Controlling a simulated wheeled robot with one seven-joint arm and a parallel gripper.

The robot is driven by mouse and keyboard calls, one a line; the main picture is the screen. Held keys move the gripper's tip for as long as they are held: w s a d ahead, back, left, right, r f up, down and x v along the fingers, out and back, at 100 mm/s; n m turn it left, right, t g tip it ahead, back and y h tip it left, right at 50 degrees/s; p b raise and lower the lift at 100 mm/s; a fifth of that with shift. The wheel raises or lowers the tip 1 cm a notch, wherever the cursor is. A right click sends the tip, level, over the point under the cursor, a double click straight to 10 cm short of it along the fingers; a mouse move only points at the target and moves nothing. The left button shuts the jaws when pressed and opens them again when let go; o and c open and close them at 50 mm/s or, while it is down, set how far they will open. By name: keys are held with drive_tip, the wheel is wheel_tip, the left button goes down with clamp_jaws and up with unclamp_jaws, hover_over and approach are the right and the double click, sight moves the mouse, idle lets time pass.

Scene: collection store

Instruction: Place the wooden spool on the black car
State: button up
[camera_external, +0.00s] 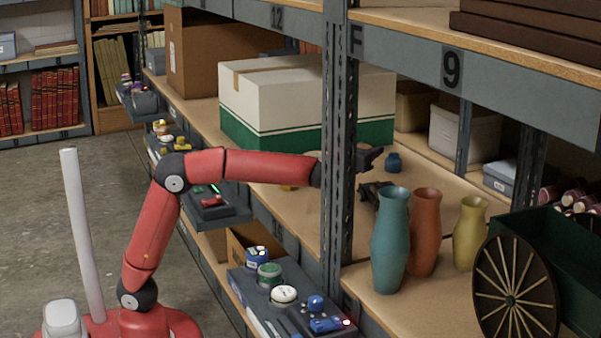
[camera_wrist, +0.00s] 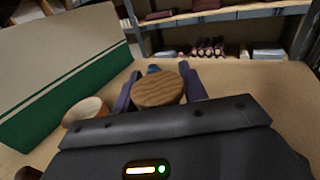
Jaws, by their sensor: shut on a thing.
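My gripper (camera_wrist: 158,92) is shut on the wooden spool (camera_wrist: 158,88), whose round wood-grained top shows between the two fingers in the wrist view. In the external view my gripper (camera_external: 371,158) is above the shelf board, behind the grey post, and I cannot make out the spool there. A dark object that looks like the black car (camera_external: 372,194) is on the board below my gripper, partly hidden by the post and the teal vase. I cannot make out the car in the wrist view.
A teal vase (camera_external: 390,240), an orange vase (camera_external: 424,232) and a yellow vase (camera_external: 468,232) stand at the front right. A small blue pot (camera_external: 394,162) is behind my gripper. A white-and-green box (camera_external: 270,95) stands left. A round tan object (camera_wrist: 84,112) lies beside it.

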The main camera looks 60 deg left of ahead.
wheel_tip(320, 180, up, 12)
drive_tip(key=p, duration=0.4)
drive_tip(key=d+r+p, duration=0.2)
drive_tip(key=d+r, duration=0.3)
drive_tip(key=d, duration=0.3)
drive_tip(key=f+b, duration=0.2)
drive_tip(key=f, duration=0.3)
drive_tip(key=f+b, duration=0.2)
drive_tip(key=f, duration=0.2)
drive_tip(key=d+f+b, duration=0.1)
drive_tip(key=f+b, duration=0.1)
drive_tip(key=f, duration=0.3)
drive_tip(key=shift+f+b, duration=0.3)
drive_tip(key=shift+b, duration=0.05)
drive_tip(key=shift+f+b, duration=0.85)
drive_tip(key=shift+f, duration=1.8)
drive_tip(key=shift+f, duration=0.1)
drive_tip(key=o, duration=0.6)
drive_tip(key=shift+f, duration=0.1)
drive_tip(key=o, duration=0.4)
